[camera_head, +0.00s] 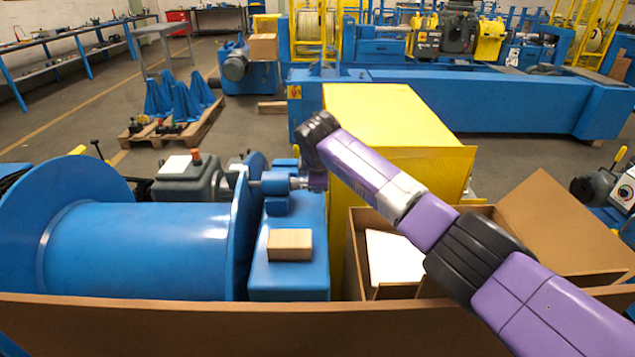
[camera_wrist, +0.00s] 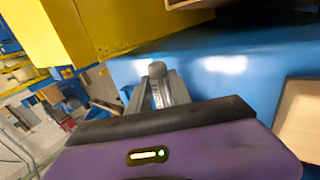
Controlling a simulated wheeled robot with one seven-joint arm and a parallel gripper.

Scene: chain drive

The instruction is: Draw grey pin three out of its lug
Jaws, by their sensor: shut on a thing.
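My gripper (camera_head: 299,183) is at the blue bearing block (camera_head: 276,187) beside the blue drum's flange, pointing left in the head view. In the wrist view my gripper (camera_wrist: 164,90) shows its grey fingers closed together over a blue surface. A rounded grey end, seemingly the grey pin (camera_wrist: 157,69), shows between the fingertips. The lug and the depth of the pin in it cannot be made out. In the head view the pin is hidden at the gripper.
A wooden block (camera_head: 289,244) lies on the blue base in front. An open brown box (camera_head: 357,252) with a white panel is under my arm. The large blue drum (camera_head: 140,245) fills the left.

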